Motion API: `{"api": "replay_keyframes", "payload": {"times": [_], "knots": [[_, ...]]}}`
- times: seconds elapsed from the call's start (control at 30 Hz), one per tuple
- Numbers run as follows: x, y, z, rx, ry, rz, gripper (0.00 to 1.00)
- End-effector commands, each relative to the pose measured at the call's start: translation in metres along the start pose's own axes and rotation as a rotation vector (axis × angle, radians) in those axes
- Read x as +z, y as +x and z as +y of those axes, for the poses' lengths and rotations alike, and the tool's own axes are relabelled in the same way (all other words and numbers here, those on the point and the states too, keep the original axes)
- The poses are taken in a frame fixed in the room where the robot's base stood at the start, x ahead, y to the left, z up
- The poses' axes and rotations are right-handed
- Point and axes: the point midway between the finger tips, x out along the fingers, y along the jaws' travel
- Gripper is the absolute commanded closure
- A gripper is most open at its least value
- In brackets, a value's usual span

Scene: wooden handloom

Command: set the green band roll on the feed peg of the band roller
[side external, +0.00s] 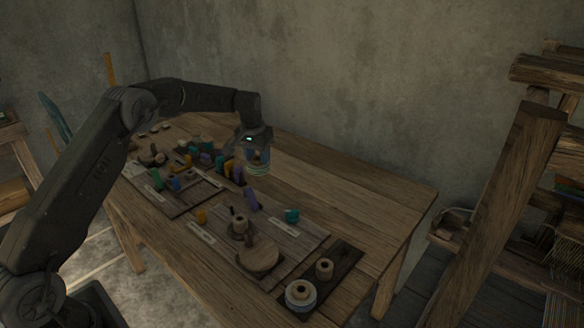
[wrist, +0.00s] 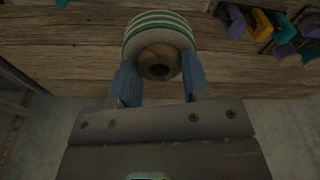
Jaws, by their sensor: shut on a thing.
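The green band roll (side external: 259,168), white with green stripes, is held in my gripper (side external: 256,156) above the table, clear of the boards. In the wrist view the green band roll (wrist: 160,28) sits between the two blue-grey fingers of my gripper (wrist: 160,68), its wooden core facing the camera. What looks like the band roller, with a round wooden disc (side external: 260,256) and a small upright post with a spool-like part (side external: 239,224), stands on the front board, lower in the picture than the roll. I cannot tell which part is the feed peg.
A dark tray (side external: 345,258) at the front right holds a pale grey-blue roll (side external: 300,294) and a wooden spool (side external: 324,268). A teal piece (side external: 291,215) and a purple piece (side external: 251,199) stand on the board. Several coloured pieces crowd the left. The back right tabletop (side external: 380,205) is bare.

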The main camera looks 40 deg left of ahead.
Motion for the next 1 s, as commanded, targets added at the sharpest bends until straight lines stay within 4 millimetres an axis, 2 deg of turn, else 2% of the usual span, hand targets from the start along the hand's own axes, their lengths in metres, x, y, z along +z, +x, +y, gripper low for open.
{"api": "replay_keyframes", "payload": {"times": [0.07, 0.27, 0.3, 0.5, 0.83, 1.0], "knots": [[0.000, -0.001, -0.024, -0.006, -0.044, 0.001, 0.72], [0.001, -0.001, -0.062, -0.017, -0.112, 0.002, 0.72], [0.003, 0.009, -0.059, -0.016, -0.107, -0.003, 0.72], [0.007, 0.039, -0.058, -0.016, -0.105, -0.001, 0.72], [0.011, 0.062, -0.058, -0.016, -0.104, 0.000, 0.72], [0.014, 0.079, -0.058, -0.016, -0.104, -0.001, 0.72]]}}
